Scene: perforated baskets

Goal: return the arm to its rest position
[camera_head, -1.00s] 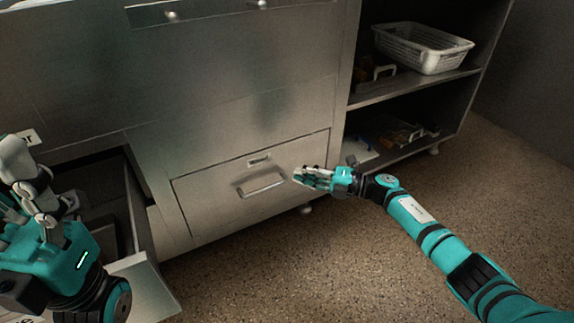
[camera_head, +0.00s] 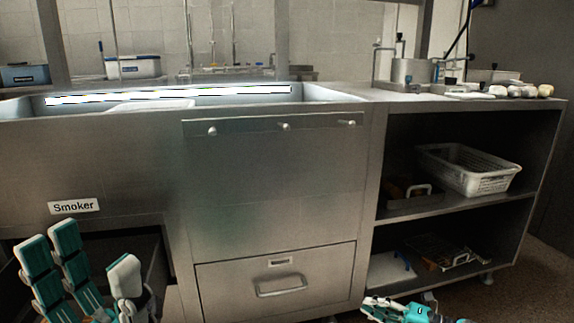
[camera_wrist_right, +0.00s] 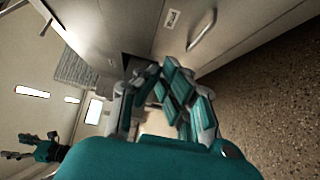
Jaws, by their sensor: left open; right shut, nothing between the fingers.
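My left gripper (camera_head: 92,275) is at the lower left of the head view, fingers raised and spread apart, open and empty in front of the dark open drawer space (camera_head: 130,255). My right gripper (camera_head: 395,308) is at the bottom edge of the head view, right of the closed drawer, and most of its arm is out of frame. In the right wrist view its teal and grey fingers (camera_wrist_right: 165,95) are curled together, shut with nothing seen between them.
A closed drawer with a handle (camera_head: 282,286) is in the steel cabinet. A white perforated basket (camera_head: 468,170) stands on the upper shelf at right. The countertop (camera_head: 420,95) carries several items. Speckled floor (camera_wrist_right: 265,90) is free beside the cabinet in the wrist view.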

